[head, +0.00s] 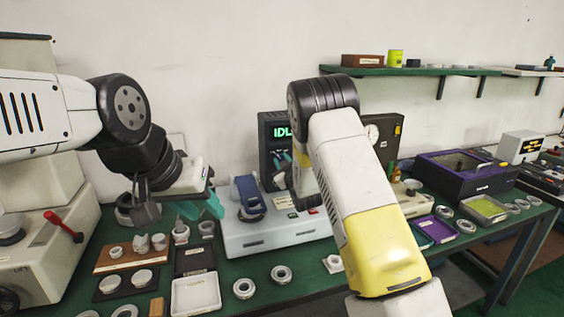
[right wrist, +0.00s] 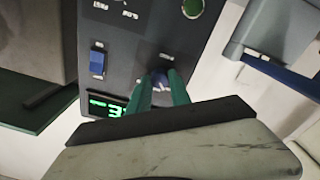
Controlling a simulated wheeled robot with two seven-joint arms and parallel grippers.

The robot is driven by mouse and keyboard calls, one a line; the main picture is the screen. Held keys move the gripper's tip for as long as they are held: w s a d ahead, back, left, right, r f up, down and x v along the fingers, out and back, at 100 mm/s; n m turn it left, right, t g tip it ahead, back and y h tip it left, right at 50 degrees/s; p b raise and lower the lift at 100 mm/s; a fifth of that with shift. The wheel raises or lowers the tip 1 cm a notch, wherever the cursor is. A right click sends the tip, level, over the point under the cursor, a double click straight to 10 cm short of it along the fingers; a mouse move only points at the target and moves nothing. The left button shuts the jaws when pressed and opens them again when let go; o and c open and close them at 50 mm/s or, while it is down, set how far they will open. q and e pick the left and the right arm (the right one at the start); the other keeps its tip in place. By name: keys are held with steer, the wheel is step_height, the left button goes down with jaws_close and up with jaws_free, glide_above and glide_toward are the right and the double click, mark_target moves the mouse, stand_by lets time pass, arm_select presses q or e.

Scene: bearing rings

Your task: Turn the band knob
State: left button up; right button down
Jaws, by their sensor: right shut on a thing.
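A pale machine with a blue lever (head: 250,195) stands in front of the box. Metal rings, a white tray (head: 196,295) and small parts lie on the green table. A purple-trimmed case (head: 465,172) stands at the right. A blue switch (right wrist: 97,62) is beside the knob.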

steer(key=shift+n, duration=0.8)
steer(key=c, duration=1.2)
jaws_free()
steer(key=v, duration=0.7)
steer(key=shift+s+d+f, duration=0.1)
steer(key=shift+s+d, duration=0.1)
steer(key=shift+s, duration=0.2)
